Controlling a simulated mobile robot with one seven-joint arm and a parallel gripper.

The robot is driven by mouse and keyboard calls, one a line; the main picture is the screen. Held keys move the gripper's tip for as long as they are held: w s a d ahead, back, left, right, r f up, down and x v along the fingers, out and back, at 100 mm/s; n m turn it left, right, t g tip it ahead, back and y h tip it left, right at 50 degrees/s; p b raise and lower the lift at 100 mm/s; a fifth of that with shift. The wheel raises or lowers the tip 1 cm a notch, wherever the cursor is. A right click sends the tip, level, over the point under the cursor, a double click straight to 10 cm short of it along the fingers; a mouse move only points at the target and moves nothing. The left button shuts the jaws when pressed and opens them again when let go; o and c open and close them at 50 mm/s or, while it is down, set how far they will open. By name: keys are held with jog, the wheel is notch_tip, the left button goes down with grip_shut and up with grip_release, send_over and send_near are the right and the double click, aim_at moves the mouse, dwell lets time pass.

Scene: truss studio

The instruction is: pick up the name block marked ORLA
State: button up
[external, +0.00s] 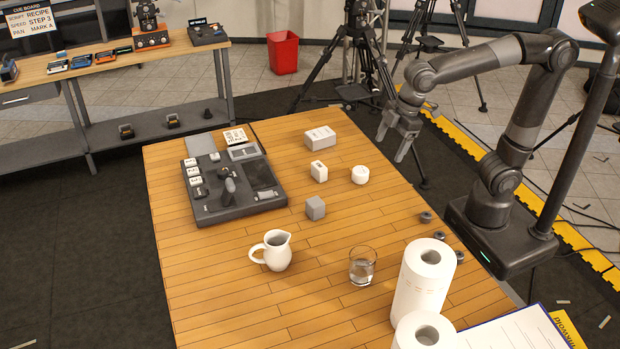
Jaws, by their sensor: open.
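No lettering reading ORLA can be made out in the external view, so I cannot tell which block is the ORLA one. Several small white blocks with dark marks, one of them here (195,181), sit along the left edge of a dark console (240,208). A separate white upright block (319,172) stands on the wooden table (215,265), with a dark spot on its top. My gripper (391,149) is open and empty, pointing down above the table's far right edge, apart from all blocks.
Near the table's middle are a white box (320,137), a white round piece (360,174) and a grey cube (315,208). A white jug (276,251), a water glass (362,267) and paper rolls (422,280) stand in front. Small dark knobs (438,236) line the right edge.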

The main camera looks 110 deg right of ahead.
jog(key=w+d+f+g, duration=0.2)
jog(key=w+d+f, duration=0.1)
jog(key=w+d, duration=0.55)
jog(key=n+g+y, duration=0.1)
send_over(319, 165)
notch_tip(319, 165, down, 6)
jog(key=shift+w+a, duration=0.15)
jog(key=shift+f, duration=0.3)
notch_tip(319, 165, down, 10)
jog(key=shift+f, duration=0.15)
jog(key=c, duration=1.1)
